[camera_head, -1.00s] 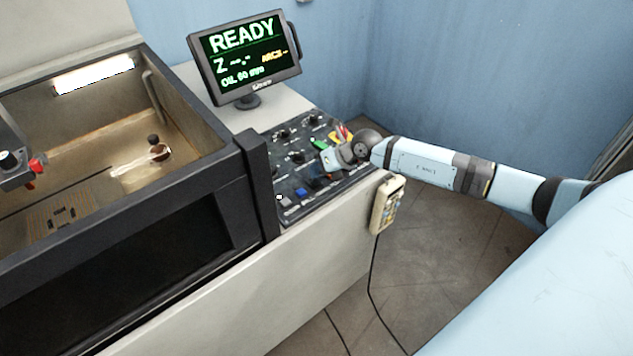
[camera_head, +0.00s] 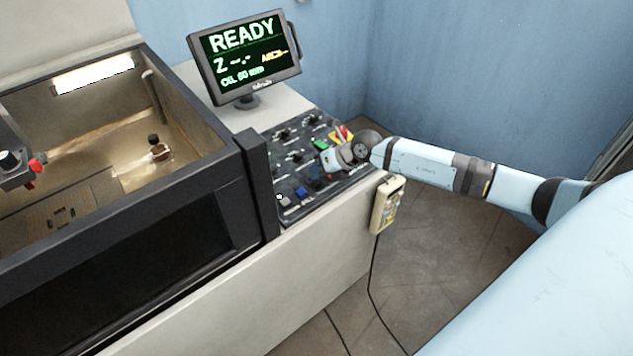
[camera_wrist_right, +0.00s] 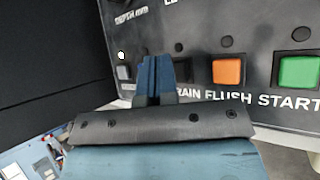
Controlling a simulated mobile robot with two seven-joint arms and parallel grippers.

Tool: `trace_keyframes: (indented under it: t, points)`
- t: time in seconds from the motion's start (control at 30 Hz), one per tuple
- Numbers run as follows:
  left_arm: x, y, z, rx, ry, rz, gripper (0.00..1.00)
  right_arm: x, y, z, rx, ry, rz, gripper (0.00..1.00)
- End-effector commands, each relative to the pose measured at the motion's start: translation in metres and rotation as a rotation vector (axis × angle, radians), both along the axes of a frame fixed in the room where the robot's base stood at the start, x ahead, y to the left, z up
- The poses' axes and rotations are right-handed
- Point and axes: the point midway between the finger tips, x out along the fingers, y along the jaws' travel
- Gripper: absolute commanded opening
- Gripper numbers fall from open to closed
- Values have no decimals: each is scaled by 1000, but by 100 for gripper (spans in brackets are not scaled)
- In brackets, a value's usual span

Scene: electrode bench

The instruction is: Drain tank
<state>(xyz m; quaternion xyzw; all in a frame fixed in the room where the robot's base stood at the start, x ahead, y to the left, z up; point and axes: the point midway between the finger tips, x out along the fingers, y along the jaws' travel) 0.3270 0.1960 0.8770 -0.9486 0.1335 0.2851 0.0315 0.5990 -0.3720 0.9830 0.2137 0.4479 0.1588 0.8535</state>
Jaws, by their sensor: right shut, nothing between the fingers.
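The open tank (camera_head: 218,140) stands at the left in the head view, with a lit interior and what looks like shallow liquid over its floor. The control panel (camera_head: 290,160) is to its right. My right gripper (camera_head: 322,174) is over the panel, pointing down at its buttons. In the right wrist view its fingers (camera_wrist_right: 155,75) are together and empty, in front of the button row. My left gripper is out of view.
A green START button (camera_wrist_right: 298,72) is right of FLUSH. A monitor (camera_head: 246,57) reading READY stands behind the panel. A red knob (camera_head: 343,133) is at the panel's far right. A handheld pendant (camera_head: 386,205) hangs on the machine's front, its cable running down.

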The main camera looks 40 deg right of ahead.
Motion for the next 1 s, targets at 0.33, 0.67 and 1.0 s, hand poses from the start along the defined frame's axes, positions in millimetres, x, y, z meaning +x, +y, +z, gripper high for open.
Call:
trace_keyframes:
  t: [0.33, 0.67, 1.0]
  points:
    - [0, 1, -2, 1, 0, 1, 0, 0, 0, -6, 0, 0, 0, 0]
    - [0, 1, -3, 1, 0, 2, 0, 0, 0, -8, 0, 0, 0, 0]
    - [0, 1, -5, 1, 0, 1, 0, 0, 0, -12, 0, 0, 0, 0]
